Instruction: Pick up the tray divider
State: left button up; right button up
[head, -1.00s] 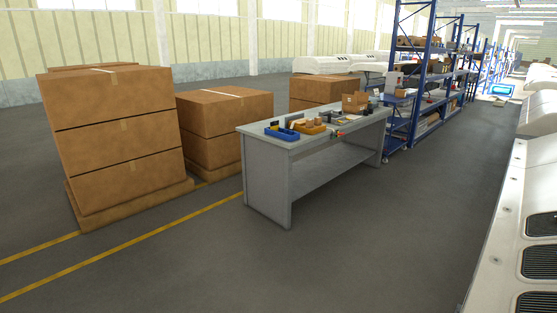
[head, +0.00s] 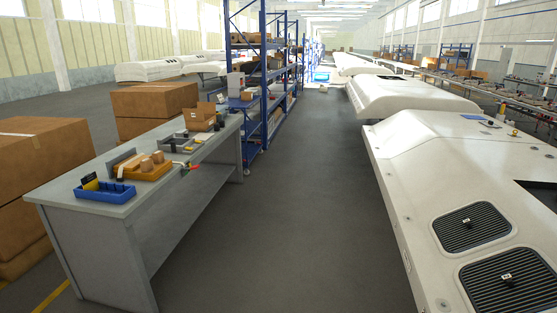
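A grey workbench (head: 148,207) stands at left in the head view. On its near end is a blue tray (head: 106,193) with a small dark piece marked yellow (head: 90,182) standing at its left side. Behind it is an orange tray (head: 150,173) holding small brown blocks. A grey upright plate (head: 122,159) stands at the orange tray's back left. Which of these pieces is the tray divider I cannot tell at this size. Neither of my grippers shows in the head view.
A grey tray (head: 176,144), a red-tipped item (head: 192,167) and an open cardboard box (head: 200,118) are also on the bench. Large cartons (head: 155,105) stand behind it. Blue shelving (head: 265,80) is beyond. White housings (head: 450,170) line the right. The floor between is clear.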

aim_at(89, 182)
jog(key=i+z, duration=0.4)
jog(key=i, duration=2)
jog(key=i+u, duration=0.1)
jog(key=i, duration=0.7)
jog(key=i+u, duration=0.15)
jog(key=i, duration=0.65)
jog(key=i+l+u, duration=0.1)
jog(key=i, duration=0.65)
jog(key=i+j+u, duration=0.2)
jog(key=i, duration=0.3)
jog(key=i+l+u, duration=0.2)
jog(key=i, duration=0.3)
jog(key=i+u, duration=0.2)
jog(key=i, duration=0.3)
jog(key=i+l+u, duration=0.2)
jog(key=i, duration=0.3)
jog(key=i+l+u, duration=0.15)
jog(key=i, duration=0.35)
jog(key=i+l+u, duration=0.2)
jog(key=i, duration=0.25)
jog(key=l+u, duration=0.1)
jog(key=u, duration=3.4)
jog(key=i+j, duration=0.25)
jog(key=i+j+z, duration=0.1)
jog(key=i+j, duration=0.15)
jog(key=i, duration=0.2)
